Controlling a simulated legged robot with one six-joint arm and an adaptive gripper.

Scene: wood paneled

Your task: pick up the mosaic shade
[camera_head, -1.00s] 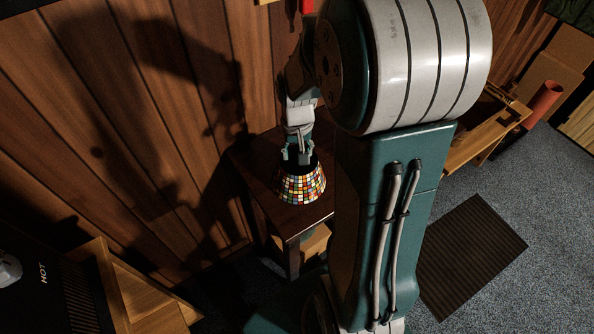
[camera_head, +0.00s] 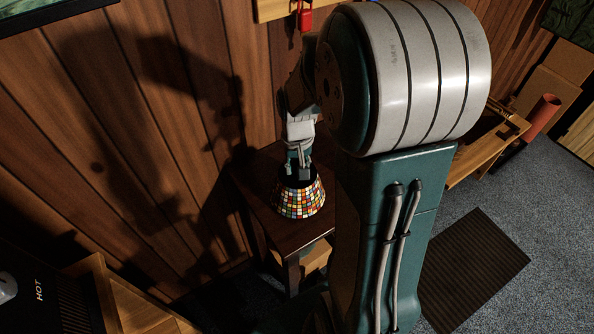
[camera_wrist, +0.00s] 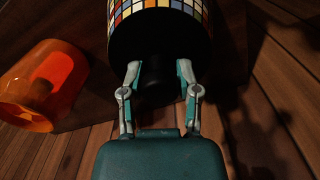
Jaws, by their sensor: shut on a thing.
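The mosaic shade (camera_head: 299,200) is a flared shade of small coloured tiles with a dark top. It stands upright at the small dark wooden table (camera_head: 265,207); whether its base touches the tabletop is not clear. My gripper (camera_head: 298,172) comes down from above at the shade's dark upper opening and is shut on the shade. In the wrist view, my gripper's fingers (camera_wrist: 160,76) meet the dark rim, and the tiled band of the shade (camera_wrist: 160,8) shows at the top edge. The shade's far side is hidden.
An orange, translucent cup-like object (camera_wrist: 40,85) lies left of the fingers in the wrist view. Wood panelling (camera_head: 120,130) stands close behind the table. A black heater-like box marked HOT (camera_head: 45,290) is at lower left. A dark mat (camera_head: 475,265) lies on the carpet.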

